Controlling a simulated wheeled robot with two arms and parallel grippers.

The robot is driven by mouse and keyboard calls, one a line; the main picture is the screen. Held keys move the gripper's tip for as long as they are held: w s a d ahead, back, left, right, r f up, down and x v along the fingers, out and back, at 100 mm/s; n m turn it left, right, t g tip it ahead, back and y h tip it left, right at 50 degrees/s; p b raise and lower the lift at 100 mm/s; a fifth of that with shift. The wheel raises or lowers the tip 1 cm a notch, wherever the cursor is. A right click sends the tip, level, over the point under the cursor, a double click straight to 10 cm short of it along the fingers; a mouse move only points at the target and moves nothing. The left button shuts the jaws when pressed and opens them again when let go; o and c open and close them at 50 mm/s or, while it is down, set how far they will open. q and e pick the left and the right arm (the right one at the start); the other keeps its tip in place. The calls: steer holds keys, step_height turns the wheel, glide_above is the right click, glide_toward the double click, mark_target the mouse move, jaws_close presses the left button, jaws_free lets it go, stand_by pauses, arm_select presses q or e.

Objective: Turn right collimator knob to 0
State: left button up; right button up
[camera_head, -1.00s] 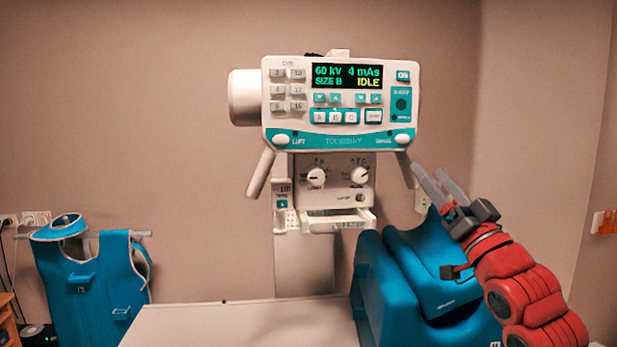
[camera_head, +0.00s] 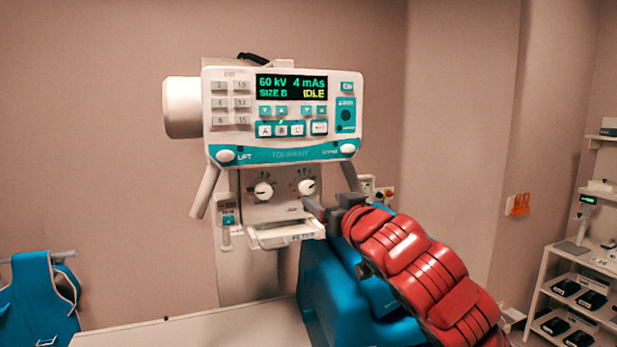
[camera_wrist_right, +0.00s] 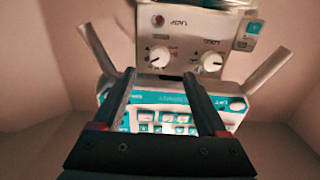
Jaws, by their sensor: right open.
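The right collimator knob (camera_head: 306,187) is a white round dial on the collimator panel under the console. It also shows in the right wrist view (camera_wrist_right: 158,57), where the machine appears upside down. The left knob (camera_head: 263,190) sits beside it. The pointer reading of the right knob is too small to tell. My right gripper (camera_head: 318,208) is just below and right of the right knob, apart from it. In the wrist view its two fingers (camera_wrist_right: 158,76) are spread with nothing between them. My left gripper is not in view.
The console (camera_head: 282,115) above reads 60 kV, 4 mAs, SIZE B, IDLE. A filter tray (camera_head: 285,235) juts out below the knobs. Handles flank the panel, the right one (camera_head: 351,177) near my gripper. A blue chair-like object (camera_head: 325,285) stands below; shelves (camera_head: 575,290) are at right.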

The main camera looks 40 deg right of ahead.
mark_target(309, 189)
steer(key=p+x, duration=0.4)
steer(key=x, duration=0.4)
steer(key=shift+w+d+r+p, duration=0.1)
steer(key=shift+w+r+p, duration=0.15)
steer(key=shift+p, duration=0.15)
steer(key=shift+w+d+f, duration=0.1)
steer(key=shift+w+f, duration=0.1)
steer(key=shift+w, duration=0.1)
jaws_close()
